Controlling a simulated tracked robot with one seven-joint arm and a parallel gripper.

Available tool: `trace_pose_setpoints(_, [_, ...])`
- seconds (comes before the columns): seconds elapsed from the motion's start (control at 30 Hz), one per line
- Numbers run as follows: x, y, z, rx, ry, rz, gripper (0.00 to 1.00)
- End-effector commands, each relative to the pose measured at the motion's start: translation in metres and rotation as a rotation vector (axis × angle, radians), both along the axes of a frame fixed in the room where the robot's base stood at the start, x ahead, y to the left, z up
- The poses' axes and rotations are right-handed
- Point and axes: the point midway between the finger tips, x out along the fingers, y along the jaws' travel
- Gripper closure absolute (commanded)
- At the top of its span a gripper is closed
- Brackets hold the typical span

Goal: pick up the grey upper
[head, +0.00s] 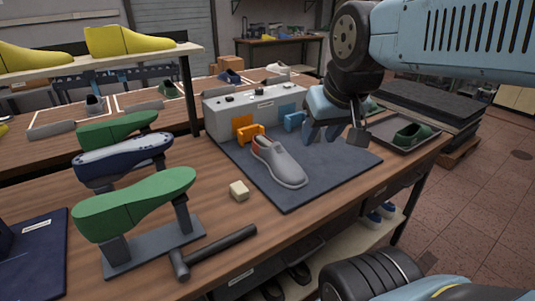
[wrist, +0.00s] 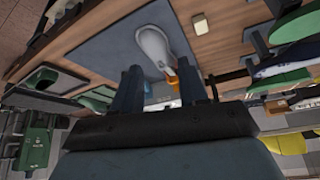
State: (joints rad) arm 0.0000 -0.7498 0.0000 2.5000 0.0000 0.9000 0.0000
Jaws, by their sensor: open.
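My gripper (head: 333,134) is open and empty, above the mat and to the right of the upper in the head view. In the wrist view my gripper (wrist: 160,72) has its two blue fingers spread, with nothing held between them.
A grey machine box (head: 255,108) with orange and blue clamps stands behind the upper. A cream block (head: 239,190) and a hammer (head: 212,250) lie to the left. Green lasts (head: 135,203) stand on a rack. A tray (head: 405,135) holds a green upper at right.

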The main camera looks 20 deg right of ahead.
Motion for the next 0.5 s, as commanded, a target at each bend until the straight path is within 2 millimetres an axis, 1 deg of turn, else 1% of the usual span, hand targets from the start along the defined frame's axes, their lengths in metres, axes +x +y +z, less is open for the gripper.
trace_pose_setpoints(0.07, [0.000,0.000,0.000,0.000,0.000,0.000,0.56])
trace_pose_setpoints(0.17, [0.002,0.000,0.001,-0.001,0.001,0.003,0.46])
trace_pose_setpoints(0.27, [0.013,0.000,0.001,-0.001,0.006,0.014,0.36])
trace_pose_setpoints(0.3, [0.019,0.001,0.000,-0.001,0.008,0.021,0.33])
trace_pose_setpoints(0.33, [0.026,-0.010,0.000,-0.002,0.011,0.025,0.30])
trace_pose_setpoints(0.37, [0.032,-0.013,-0.001,-0.003,0.014,0.031,0.27])
trace_pose_setpoints(0.47, [0.060,-0.013,-0.004,-0.007,0.023,0.060,0.17])
trace_pose_setpoints(0.5, [0.072,-0.013,-0.006,-0.009,0.026,0.072,0.13])
